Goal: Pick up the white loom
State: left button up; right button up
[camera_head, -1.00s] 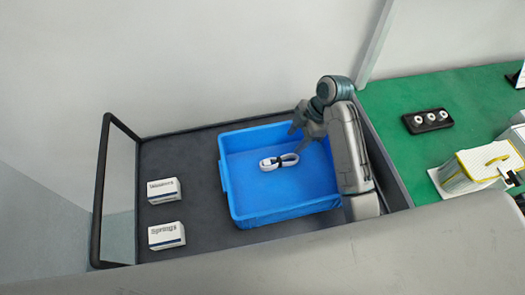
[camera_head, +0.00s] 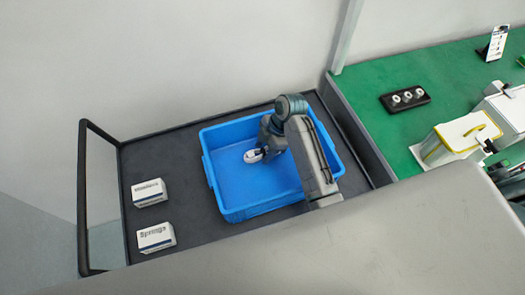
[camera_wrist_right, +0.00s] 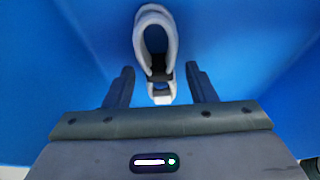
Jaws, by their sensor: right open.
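The white loom (camera_head: 250,156) is a small looped bundle with a dark band, lying in the blue crate (camera_head: 235,211). In the head view my right gripper partly covers it. The right wrist view shows the loom (camera_wrist_right: 171,38) with its loop beyond the fingertips and its banded lower end between the fingers. My right gripper (camera_head: 266,150) is over the loom inside the crate. In the right wrist view its two fingers (camera_wrist_right: 159,76) are apart, one on each side of the loom's lower end. I cannot tell whether they touch it. My left gripper is not in view.
Two white boxes (camera_head: 150,193) (camera_head: 156,237) stand left of the crate on the dark cart surface (camera_head: 190,160). A green table (camera_head: 375,125) on the right holds a black tray with white round parts (camera_head: 405,99) and a yellow-rimmed container (camera_head: 462,136). The crate walls surround my right gripper.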

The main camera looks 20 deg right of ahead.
jog(key=c, duration=1.1)
jog(key=shift+r, duration=0.1)
